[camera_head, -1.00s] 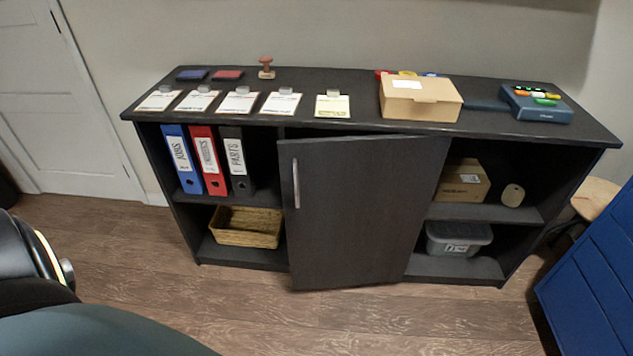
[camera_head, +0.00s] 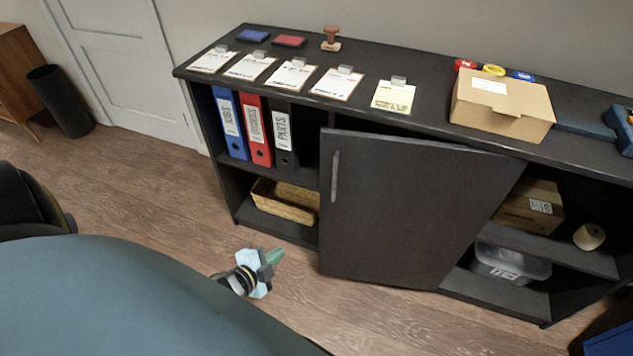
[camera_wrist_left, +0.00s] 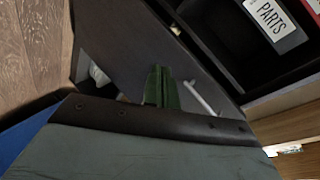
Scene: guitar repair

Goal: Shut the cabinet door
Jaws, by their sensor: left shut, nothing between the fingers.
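The dark cabinet door (camera_head: 405,205) stands ajar at the middle of the long cabinet (camera_head: 430,125). Its left edge, with the upright metal handle (camera_head: 335,176), is swung out towards me, and its right side meets the cabinet. My left gripper (camera_head: 275,257) is low in front of the cabinet, left of the door's lower left corner and apart from it in the head view. Its green fingers (camera_wrist_left: 161,88) are shut and empty. In the left wrist view, the door (camera_wrist_left: 130,40) and handle (camera_wrist_left: 203,98) lie beyond the fingers. My right gripper is not in view.
Binders (camera_head: 257,132) and a wicker basket (camera_head: 285,200) fill the left shelves. A carton (camera_head: 530,207) and a grey bin (camera_head: 510,263) sit on the right shelves. Clipboards and a cardboard box (camera_head: 502,104) lie on top.

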